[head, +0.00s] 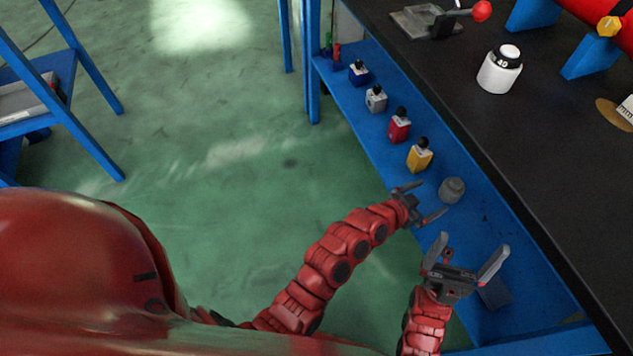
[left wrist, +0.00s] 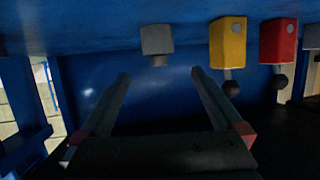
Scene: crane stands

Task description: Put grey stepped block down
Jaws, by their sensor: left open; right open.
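The grey stepped block (head: 452,190) stands on the blue lower shelf (head: 478,222), to the right of the yellow bottle. It also shows in the left wrist view (left wrist: 157,40), where the scene appears upside down, with a wide part and a narrower part. My left gripper (head: 434,198) is open, its fingers pointing at the block from the shelf's front side. In the left wrist view the block is beyond the fingertips, in line with the gap between them, and apart from both. My right gripper (head: 474,246) is open and empty over the shelf's near end.
A yellow bottle (head: 419,158), a red one (head: 399,128), a grey one (head: 376,100) and a blue one (head: 358,74) line the shelf. A dark flat piece (head: 495,292) lies by my right gripper. The black bench top (head: 560,170) overhangs the shelf.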

